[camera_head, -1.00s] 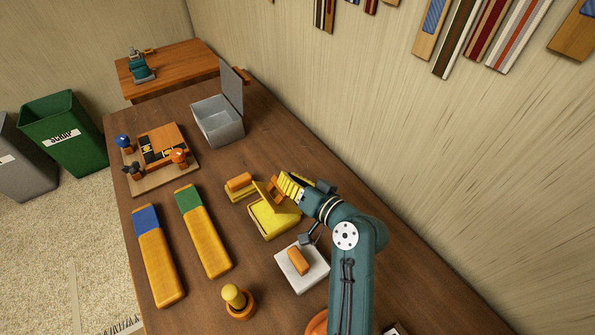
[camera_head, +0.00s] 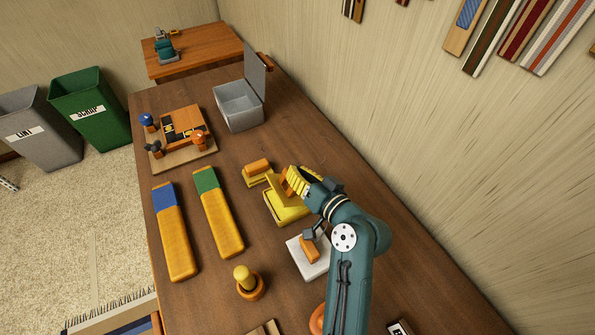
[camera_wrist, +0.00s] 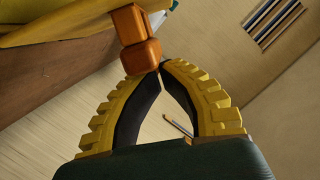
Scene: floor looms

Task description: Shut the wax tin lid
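The wax tin (camera_head: 285,214) is a yellow box in the middle of the table. Its yellow lid (camera_head: 284,193) is raised and tilted over it, so the tin stands partly open. An orange handle (camera_head: 288,180) is on the lid's raised part. My gripper (camera_head: 291,180), with yellow ribbed fingers, is at this handle. In the wrist view, the fingertips (camera_wrist: 160,72) nearly meet right against the orange handle (camera_wrist: 137,38), which hides part of one tip. Whether they touch it is unclear. The lid's yellow edge (camera_wrist: 55,22) shows at upper left. My arm hides the tin's right side.
A small yellow-orange block (camera_head: 257,170) lies just behind the tin. A white slab (camera_head: 305,268) with an orange handle is in front.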

